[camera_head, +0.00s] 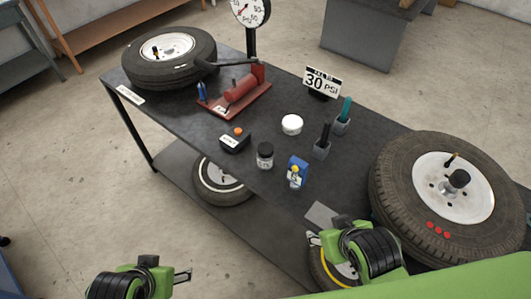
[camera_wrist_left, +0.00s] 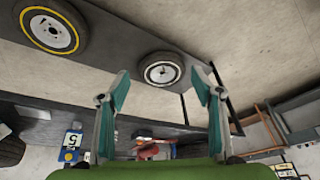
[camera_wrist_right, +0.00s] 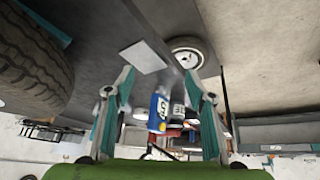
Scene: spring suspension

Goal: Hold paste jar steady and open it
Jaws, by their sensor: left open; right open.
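Two small jars stand upright on the dark bench (camera_head: 200,131). One is a white tub with a white lid (camera_head: 292,124). The other is a dark jar with a black lid and a pale label (camera_head: 265,156). I cannot read which holds paste; both look closed. My left gripper (camera_head: 168,272) is open and empty, low in front of the bench and well away from both jars. My right gripper (camera_head: 335,246) is open and empty near the bench's front right edge, nearer the dark jar but apart from it. Both finger pairs show spread in the wrist views.
A blue dispenser (camera_head: 297,172) stands right of the dark jar, and a black box with an orange button (camera_head: 235,139) left of it. Grey holders (camera_head: 321,149) stand behind. A red tool (camera_head: 234,95), a gauge (camera_head: 250,12) and tyres (camera_head: 420,195) flank the area.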

